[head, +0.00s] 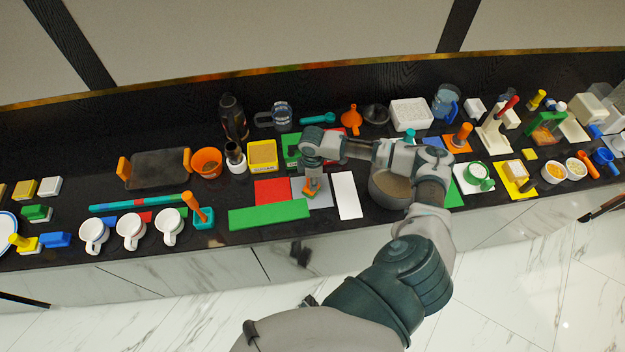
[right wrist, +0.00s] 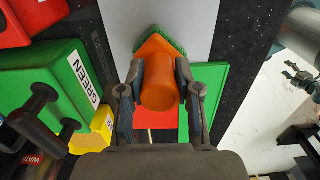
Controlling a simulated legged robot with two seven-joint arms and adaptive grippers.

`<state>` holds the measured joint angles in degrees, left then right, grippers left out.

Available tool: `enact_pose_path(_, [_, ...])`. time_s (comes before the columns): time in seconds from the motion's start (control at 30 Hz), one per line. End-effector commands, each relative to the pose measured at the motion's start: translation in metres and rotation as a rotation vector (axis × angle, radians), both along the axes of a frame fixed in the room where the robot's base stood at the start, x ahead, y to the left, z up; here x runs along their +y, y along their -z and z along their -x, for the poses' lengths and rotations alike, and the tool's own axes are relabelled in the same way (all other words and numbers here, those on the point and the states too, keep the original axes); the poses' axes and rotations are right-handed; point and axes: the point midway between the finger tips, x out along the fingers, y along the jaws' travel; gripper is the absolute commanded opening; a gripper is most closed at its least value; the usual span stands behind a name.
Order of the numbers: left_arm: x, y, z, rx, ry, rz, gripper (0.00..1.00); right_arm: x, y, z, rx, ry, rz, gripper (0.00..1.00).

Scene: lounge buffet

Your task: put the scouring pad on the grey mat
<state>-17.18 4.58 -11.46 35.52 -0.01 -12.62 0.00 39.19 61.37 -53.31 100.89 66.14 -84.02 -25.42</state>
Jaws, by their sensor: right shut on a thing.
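The scouring pad (head: 311,191) has an orange handle and an orange body with a green scouring underside. It also shows in the right wrist view (right wrist: 160,80), its handle between the two fingers. My right gripper (right wrist: 160,88) is shut on the handle. In the head view my right gripper (head: 312,177) points down over the grey mat (head: 326,201), with the pad over that mat. The grey mat also shows beyond the pad in the right wrist view (right wrist: 200,22). I cannot tell whether the pad touches it. My left gripper is not in view.
A red mat (head: 270,192) lies left of the grey mat, a white mat (head: 347,196) right, and a long green mat (head: 268,214) in front. A yellow box (head: 262,154) and a green box (head: 291,147) stand behind. A large bowl (head: 388,188) stands to the right.

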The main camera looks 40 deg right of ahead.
Motion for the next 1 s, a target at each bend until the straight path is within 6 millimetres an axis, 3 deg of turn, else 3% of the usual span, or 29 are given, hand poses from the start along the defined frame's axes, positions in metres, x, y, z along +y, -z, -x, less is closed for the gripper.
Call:
enact_pose_path(0.17, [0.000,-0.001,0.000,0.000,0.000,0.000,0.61,0.000,0.000,0.000,0.000,0.000,0.000,0.00])
enact_pose_path(0.2, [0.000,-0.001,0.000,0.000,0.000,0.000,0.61,0.000,0.000,0.000,0.000,0.000,0.000,0.38])
enact_pose_path(0.3, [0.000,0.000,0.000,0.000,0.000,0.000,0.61,0.000,0.000,0.000,0.000,0.000,0.000,0.58])
enact_pose_path(0.67, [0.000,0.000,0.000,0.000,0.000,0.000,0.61,0.000,-0.005,0.000,-0.001,0.000,0.000,0.58])
enact_pose_path(0.77, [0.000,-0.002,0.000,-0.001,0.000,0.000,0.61,0.000,-0.019,-0.001,-0.004,0.000,-0.001,0.58])
enact_pose_path(1.0, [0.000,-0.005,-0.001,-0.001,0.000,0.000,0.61,0.000,-0.073,-0.001,-0.005,-0.001,0.000,0.58])
